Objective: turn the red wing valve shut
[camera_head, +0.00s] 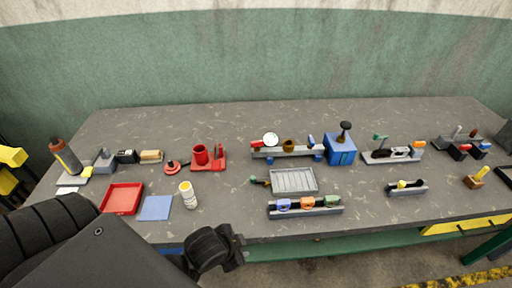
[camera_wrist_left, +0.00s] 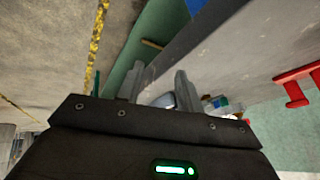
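A grey pipe rig (camera_head: 300,152) stands near the middle of the workbench. It carries a white round gauge (camera_head: 270,139), a brass-coloured part (camera_head: 288,146) and a small red part (camera_head: 257,144) at its left end. This red part looks like the wing valve; its exact angle is too small to tell. My left gripper (camera_head: 236,250) is low at the bench's front edge, well in front of the rig and apart from it. In the left wrist view, its two fingers (camera_wrist_left: 159,88) stand apart with nothing visibly held. My right gripper is out of view.
A blue box (camera_head: 341,149) with a black knob adjoins the rig's right end. A grey ribbed tray (camera_head: 293,181) and a rack of coloured clips (camera_head: 306,210) lie in front. A white bottle (camera_head: 188,194), red tray (camera_head: 122,212) and red stand (camera_head: 210,164) are to the left.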

